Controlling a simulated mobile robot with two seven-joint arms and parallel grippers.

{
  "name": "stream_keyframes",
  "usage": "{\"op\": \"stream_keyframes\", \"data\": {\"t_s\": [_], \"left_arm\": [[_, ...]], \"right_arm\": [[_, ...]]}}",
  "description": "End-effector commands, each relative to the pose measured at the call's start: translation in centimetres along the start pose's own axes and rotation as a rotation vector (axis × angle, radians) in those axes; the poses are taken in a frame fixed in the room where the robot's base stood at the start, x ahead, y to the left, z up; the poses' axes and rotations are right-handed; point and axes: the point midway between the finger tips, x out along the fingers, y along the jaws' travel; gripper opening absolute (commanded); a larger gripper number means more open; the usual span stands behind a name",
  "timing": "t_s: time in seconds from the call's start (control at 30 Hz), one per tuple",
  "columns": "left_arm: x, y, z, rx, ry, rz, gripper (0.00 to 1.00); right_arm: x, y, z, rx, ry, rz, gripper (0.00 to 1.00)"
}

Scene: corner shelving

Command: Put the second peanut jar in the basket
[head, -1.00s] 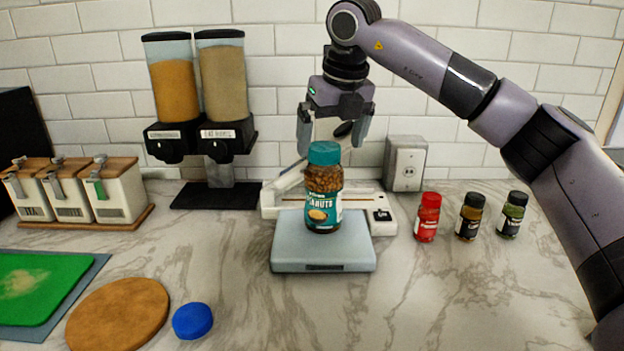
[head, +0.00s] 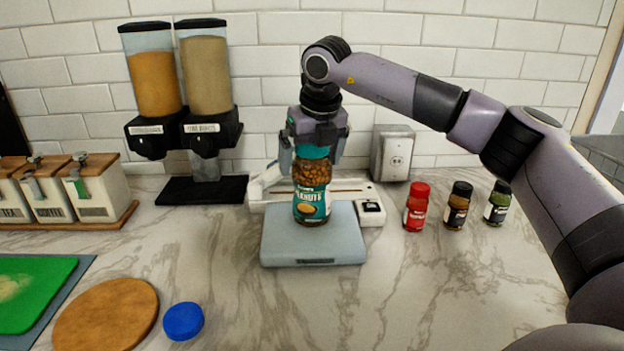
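A peanut jar (head: 311,192) with a teal lid and teal label stands upright on a pale grey scale (head: 314,249). My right gripper (head: 313,155) is just above and around the lid, coming down from above. One finger is on each side of the lid, and the fingers are still spread about as wide as before. I cannot tell whether they touch it. The basket and any other peanut jar are not in view. My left gripper is not in view.
A white appliance (head: 371,208) sits right behind the scale. Two dispensers (head: 182,90) stand behind left. A wooden disc (head: 106,315) and blue lid (head: 183,321) lie in front.

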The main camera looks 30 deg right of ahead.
Motion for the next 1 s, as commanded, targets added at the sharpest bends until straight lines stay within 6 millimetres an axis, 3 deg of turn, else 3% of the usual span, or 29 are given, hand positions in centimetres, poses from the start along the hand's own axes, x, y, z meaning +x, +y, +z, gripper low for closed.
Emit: {"op": "stream_keyframes", "data": {"t_s": [0.03, 0.2, 0.23, 0.67, 0.87, 1.0], "left_arm": [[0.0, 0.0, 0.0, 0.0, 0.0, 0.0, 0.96], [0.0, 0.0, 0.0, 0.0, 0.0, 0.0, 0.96], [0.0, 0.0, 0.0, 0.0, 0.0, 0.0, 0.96], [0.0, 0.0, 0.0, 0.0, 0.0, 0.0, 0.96], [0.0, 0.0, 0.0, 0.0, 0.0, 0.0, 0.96], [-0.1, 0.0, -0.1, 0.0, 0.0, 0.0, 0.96]], "right_arm": [[0.0, 0.0, 0.0, 0.0, 0.0, 0.0, 0.87], [0.0, 0.0, 0.0, 0.0, 0.0, 0.0, 0.32], [-0.2, 0.0, 0.1, 0.0, -0.004, 0.002, 0.28], [-1.3, 0.1, 0.5, 0.0, -0.007, 0.003, 0.28], [-4.6, 0.1, 1.5, 0.001, -0.009, 0.004, 0.28], [-8.5, 0.2, 2.7, 0.001, -0.01, 0.004, 0.28]]}}
